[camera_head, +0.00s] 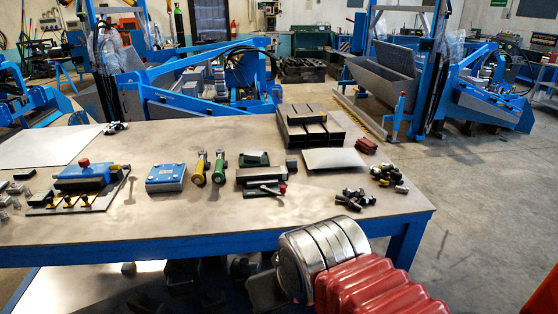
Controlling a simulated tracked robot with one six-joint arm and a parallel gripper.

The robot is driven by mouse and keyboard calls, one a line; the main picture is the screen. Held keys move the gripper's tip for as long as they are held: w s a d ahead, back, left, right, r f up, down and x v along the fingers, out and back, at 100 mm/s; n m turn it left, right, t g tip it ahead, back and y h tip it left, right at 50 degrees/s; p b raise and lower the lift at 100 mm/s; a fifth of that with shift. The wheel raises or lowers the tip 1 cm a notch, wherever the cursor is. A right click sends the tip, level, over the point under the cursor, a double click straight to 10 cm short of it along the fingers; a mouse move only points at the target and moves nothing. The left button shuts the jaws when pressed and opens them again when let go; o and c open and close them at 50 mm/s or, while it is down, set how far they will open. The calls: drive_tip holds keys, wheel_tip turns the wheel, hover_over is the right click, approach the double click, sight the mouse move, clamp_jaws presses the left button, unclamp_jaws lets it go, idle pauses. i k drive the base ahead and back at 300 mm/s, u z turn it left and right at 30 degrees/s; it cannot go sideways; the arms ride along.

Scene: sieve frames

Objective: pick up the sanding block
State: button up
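I cannot tell for sure which piece on the table is the sanding block. Block-like candidates are a low green block (254,159) at the table's middle, a flat blue block (167,178) left of it, and small dark red blocks (366,146) near the right back edge. My arm, with a silver cylinder and red ribbed sleeve, is at the bottom right, in front of the table. A grey part at its end, probably my gripper (265,292), shows low by the table's front edge, apart from these blocks. Its fingers cannot be made out.
The table (150,225) also holds a blue fixture with a red knob (84,176), two yellow-ended hand tools (209,169), stacked metal tubes (311,127), a pale plate (334,160) and black fittings (354,200). The front strip is mostly clear. Blue machines stand behind.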

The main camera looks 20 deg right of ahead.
sight(291, 163)
drive_tip(key=z, duration=0.05)
drive_tip(key=i, duration=0.95)
